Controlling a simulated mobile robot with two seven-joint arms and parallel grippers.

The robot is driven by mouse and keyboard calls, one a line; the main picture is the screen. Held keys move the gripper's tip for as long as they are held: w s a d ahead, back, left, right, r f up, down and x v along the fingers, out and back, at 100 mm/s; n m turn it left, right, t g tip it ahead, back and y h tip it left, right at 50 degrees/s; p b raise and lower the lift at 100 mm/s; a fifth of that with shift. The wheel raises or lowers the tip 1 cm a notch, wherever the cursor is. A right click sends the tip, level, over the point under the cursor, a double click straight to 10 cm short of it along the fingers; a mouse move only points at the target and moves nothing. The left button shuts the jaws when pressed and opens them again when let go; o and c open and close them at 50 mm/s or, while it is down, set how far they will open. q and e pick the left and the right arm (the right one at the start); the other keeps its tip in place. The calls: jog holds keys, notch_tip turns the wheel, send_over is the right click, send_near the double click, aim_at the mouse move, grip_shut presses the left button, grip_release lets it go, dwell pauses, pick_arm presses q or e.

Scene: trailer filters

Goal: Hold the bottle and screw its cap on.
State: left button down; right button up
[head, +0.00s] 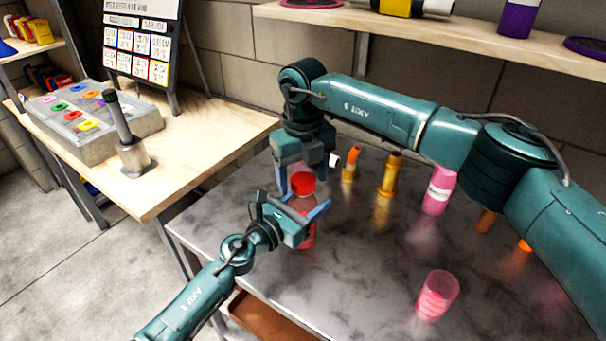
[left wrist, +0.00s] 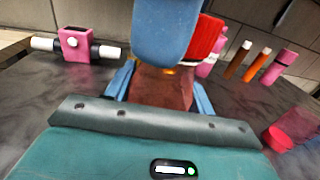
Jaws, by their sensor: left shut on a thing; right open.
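A dark reddish bottle (head: 306,232) stands upright on the grey marbled table, and its body also shows in the left wrist view (left wrist: 160,88). My left gripper (head: 305,213) is shut around the bottle's body, one blue finger on each side. A red cap (head: 302,186) is at the bottle's top; in the left wrist view the cap (left wrist: 207,38) is partly hidden behind a blue finger of my right gripper. My right gripper (head: 300,178) comes down from above and is open, its fingers around the cap. Whether the cap is seated on the neck is hidden.
Behind stand brass-coloured fittings (head: 390,175) and a pink bottle (head: 439,190). A pink translucent cup (head: 437,295) stands at the front right. A wooden bench (head: 210,150) adjoins on the left, and a shelf (head: 465,33) hangs above. The table's middle is clear.

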notch_tip(320, 180, up, 12)
dwell(0.5)
pick_arm(q)
jog(key=shift+c, duration=2.3)
grip_release()
jog(key=v, duration=1.3)
jog(key=shift+b, duration=0.4)
pick_arm(e)
jog(key=shift+f, duration=0.4)
pick_arm(q)
jog(key=shift+s, duration=0.1)
jog(key=shift+a, duration=0.1)
